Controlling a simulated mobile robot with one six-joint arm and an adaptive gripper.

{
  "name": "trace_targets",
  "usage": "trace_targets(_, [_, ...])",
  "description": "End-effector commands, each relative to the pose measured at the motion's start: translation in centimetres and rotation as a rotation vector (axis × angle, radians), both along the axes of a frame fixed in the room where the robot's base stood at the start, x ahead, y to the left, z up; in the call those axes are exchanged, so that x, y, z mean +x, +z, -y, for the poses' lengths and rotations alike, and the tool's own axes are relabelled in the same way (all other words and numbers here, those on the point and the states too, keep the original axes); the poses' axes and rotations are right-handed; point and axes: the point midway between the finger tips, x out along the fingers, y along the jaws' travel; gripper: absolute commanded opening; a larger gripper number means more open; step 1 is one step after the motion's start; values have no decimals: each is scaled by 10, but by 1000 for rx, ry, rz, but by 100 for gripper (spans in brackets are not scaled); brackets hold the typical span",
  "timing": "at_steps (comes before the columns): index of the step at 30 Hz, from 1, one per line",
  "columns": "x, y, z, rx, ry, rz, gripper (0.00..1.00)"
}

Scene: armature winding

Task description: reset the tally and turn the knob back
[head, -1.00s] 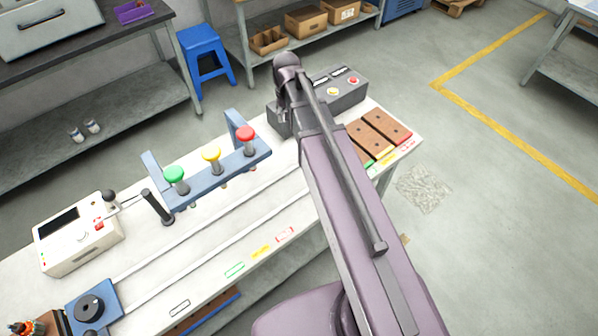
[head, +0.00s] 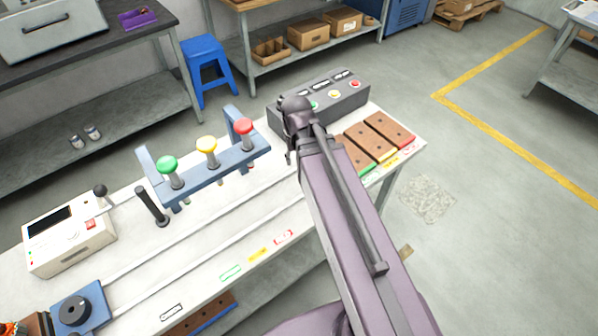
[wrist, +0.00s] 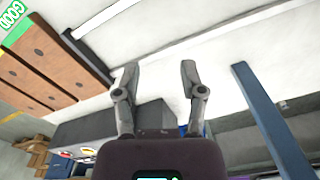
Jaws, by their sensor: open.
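The tally is a white box (head: 70,245) with a dark display at the left of the bench in the head view. It has a red button (head: 90,224) on top and a black ball-ended lever (head: 100,190) at its right. The black round knob (head: 75,310) sits on a blue block (head: 97,300) at the lower left. My arm is over the right half of the bench, far from both. My gripper (wrist: 158,82) is open and empty in the wrist view; its fingers are mostly hidden by my arm in the head view. The wrist view shows neither tally nor knob.
A blue rack (head: 213,172) with green, yellow and red plungers stands mid-bench, left of my arm. A black post (head: 152,207) stands beside it. A dark button box (head: 345,97) is behind my arm; several brown blocks (head: 388,131) lie at the right.

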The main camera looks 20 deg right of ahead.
Motion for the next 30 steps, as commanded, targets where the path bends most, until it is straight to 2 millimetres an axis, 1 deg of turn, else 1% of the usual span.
trace_targets(1, [-7, -5, 0, 0, 5, 0, 53])
trace_targets(3, [-11, -7, 0, 0, 12, 0, 53])
trace_targets(9, [-19, -11, 0, 0, 22, 0, 53])
trace_targets(21, [-20, -11, 0, 0, 25, 0, 53])
trace_targets(24, [-26, -11, 0, 0, 31, 0, 53])
trace_targets(30, [-24, -11, 0, 0, 30, 0, 53])
